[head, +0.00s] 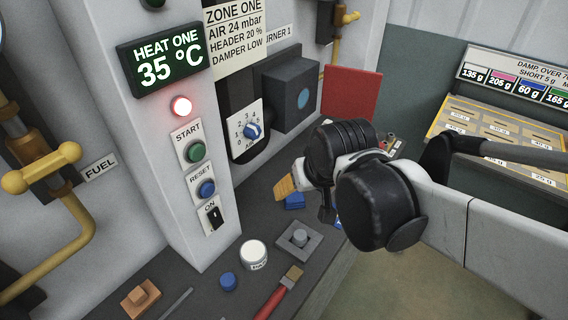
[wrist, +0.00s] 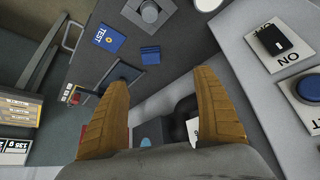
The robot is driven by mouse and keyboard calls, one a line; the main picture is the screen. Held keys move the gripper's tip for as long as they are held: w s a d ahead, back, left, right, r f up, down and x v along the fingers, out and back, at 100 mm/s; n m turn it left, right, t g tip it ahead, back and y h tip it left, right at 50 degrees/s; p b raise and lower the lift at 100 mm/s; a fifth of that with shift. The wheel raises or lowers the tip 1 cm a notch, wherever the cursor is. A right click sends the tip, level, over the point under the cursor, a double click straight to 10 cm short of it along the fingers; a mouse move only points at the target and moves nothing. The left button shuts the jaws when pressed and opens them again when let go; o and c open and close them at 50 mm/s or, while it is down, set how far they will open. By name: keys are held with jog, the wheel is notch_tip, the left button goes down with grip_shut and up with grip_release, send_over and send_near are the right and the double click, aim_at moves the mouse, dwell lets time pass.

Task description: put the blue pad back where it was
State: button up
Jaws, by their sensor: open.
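A small blue pad (head: 294,201) lies on the dark bench below my gripper (head: 284,188). The pad (wrist: 150,55) also shows in the wrist view, just beyond the gap between my fingertips (wrist: 163,84). My orange-brown fingers are spread wide with nothing between them. A flat blue TEST card (wrist: 110,38) lies left of the pad in the wrist view. In the head view my wrist hides part of the bench around it.
A grey square block with a knob (head: 298,241), a white pot (head: 253,255), a round blue piece (head: 228,282) and a red-handled brush (head: 280,293) stand or lie on the bench. The panel column (head: 165,140) rises at left. A red plate (head: 351,94) stands behind my gripper.

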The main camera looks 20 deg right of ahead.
jog(key=s+a+r+t, duration=0.1)
jog(key=s, duration=0.5)
jog(key=shift+a+r+n, duration=0.15)
jog(key=shift+r+n, duration=0.15)
jog(key=shift+n, duration=0.1)
dwell(0.7)
